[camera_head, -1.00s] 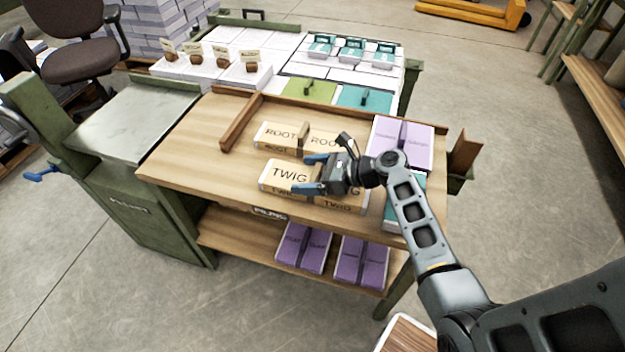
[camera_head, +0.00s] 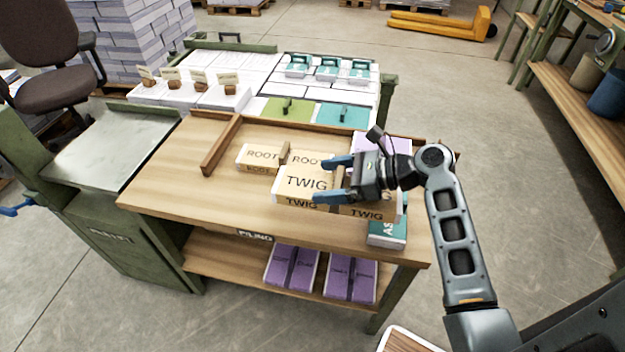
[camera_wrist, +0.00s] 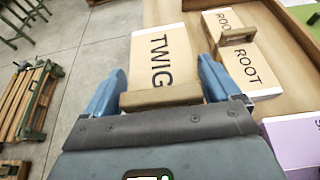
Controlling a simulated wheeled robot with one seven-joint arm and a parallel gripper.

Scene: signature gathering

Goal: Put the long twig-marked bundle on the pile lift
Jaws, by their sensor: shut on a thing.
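The long cream TWIG bundle (camera_head: 295,184) has a brown strap handle across its middle. My gripper (camera_head: 326,180) is shut on this handle from above. The bundle hangs level, seemingly a little above the wooden table (camera_head: 180,190). In the wrist view the handle (camera_wrist: 160,96) sits between the blue fingers (camera_wrist: 160,88), and the TWIG print (camera_wrist: 160,58) faces up. My gripper hides part of the bundle's right half. The pile lift, a green stand with a bare grey metal top (camera_head: 105,140), adjoins the table's left side.
A ROOT bundle (camera_head: 257,158) lies behind the held one. A teal bundle (camera_head: 385,236) and a purple one (camera_head: 375,143) are at the table's right. A wooden ledge (camera_head: 219,147) stands on the table toward the back left. The table's left part is clear.

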